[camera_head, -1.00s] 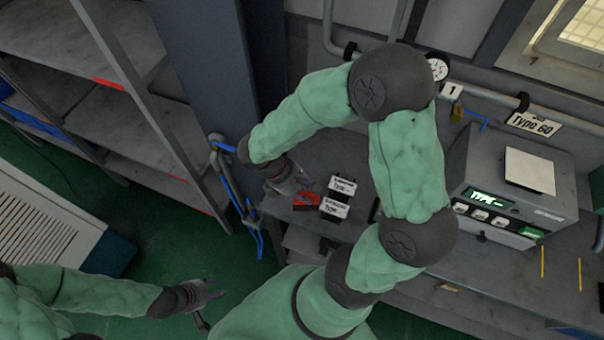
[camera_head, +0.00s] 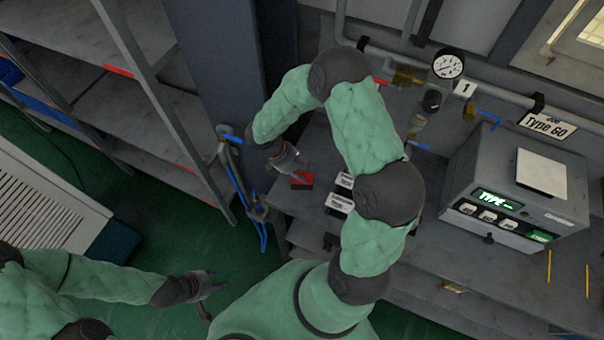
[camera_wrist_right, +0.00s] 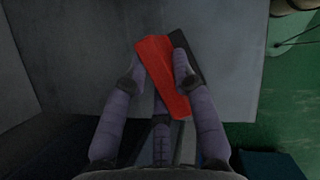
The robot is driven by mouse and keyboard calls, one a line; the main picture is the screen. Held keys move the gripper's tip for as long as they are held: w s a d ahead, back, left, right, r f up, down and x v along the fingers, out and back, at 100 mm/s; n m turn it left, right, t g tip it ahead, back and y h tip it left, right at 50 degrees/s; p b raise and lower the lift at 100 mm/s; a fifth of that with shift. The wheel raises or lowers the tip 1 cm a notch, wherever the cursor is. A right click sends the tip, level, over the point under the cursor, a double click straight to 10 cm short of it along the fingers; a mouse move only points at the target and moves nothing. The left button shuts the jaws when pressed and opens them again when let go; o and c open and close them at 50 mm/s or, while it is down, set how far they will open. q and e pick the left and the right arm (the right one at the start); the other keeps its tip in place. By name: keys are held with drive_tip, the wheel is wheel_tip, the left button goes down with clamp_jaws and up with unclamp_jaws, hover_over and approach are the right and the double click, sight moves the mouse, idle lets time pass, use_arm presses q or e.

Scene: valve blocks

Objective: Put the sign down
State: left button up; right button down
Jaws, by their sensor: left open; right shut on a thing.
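The red sign (camera_head: 302,180) is at the left end of the grey bench in the head view. In the right wrist view the sign (camera_wrist_right: 160,70) is a red slab lying slantwise between my fingers, with a dark part along its right side. My right gripper (camera_head: 291,164) is shut on it. In the wrist view, the gripper (camera_wrist_right: 158,75) has its fingertips at the sign's two sides, over a grey surface. Whether the sign touches that surface cannot be told. My left gripper (camera_head: 212,284) is open and empty, low over the green floor.
Two white-labelled blocks (camera_head: 339,203) stand right of the sign, partly behind my right arm. A grey tester box (camera_head: 520,190) stands farther right. A pipe with a gauge (camera_head: 448,65) runs behind. Blue-handled tools (camera_head: 236,180) hang at the bench's left end, beside the shelves (camera_head: 160,130).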

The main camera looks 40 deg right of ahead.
drive_tip(key=shift+f, duration=0.4)
drive_tip(key=shift+f, duration=0.15)
drive_tip(key=c, duration=1)
unclamp_jaws()
